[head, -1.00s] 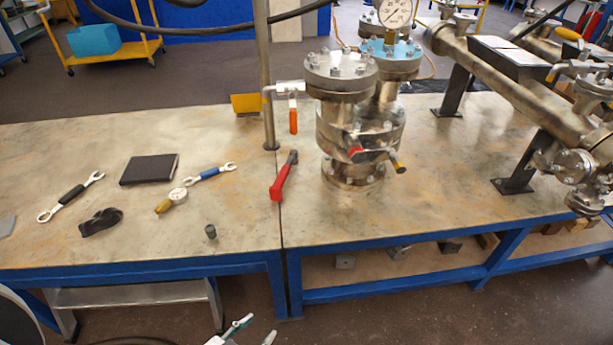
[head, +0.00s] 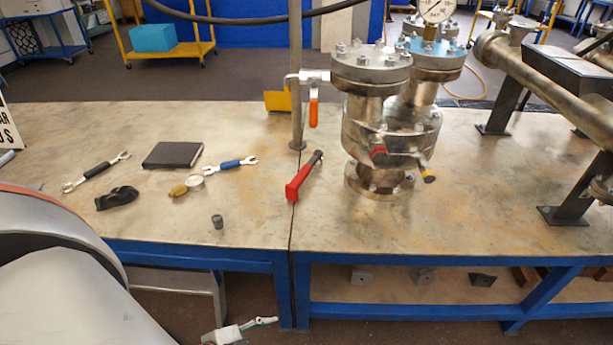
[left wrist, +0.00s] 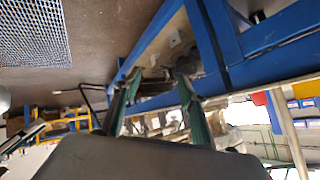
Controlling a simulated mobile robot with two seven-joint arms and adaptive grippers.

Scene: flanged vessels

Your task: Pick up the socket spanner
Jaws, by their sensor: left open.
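A red-handled tool (head: 304,178) with a dark end lies at the table seam in the head view. A black-gripped spanner (head: 97,171) and a blue-gripped spanner (head: 232,164) lie on the left tabletop, both with open-looking ends. A small dark grey cylinder (head: 217,221) stands near the front edge. I cannot tell for certain which is the socket spanner. My left gripper (head: 250,327) is low at the bottom of the head view, in front of the table and below its top, partly cut off. In the left wrist view its green fingers (left wrist: 160,84) are apart and empty. My right gripper is not visible.
A dark book (head: 173,155), a black crumpled item (head: 117,197) and a small gauge (head: 194,183) lie on the table (head: 150,225). The flanged vessel (head: 375,125) and a vertical pole (head: 296,80) stand beside the red tool. The blue frame (head: 190,257) edges the front.

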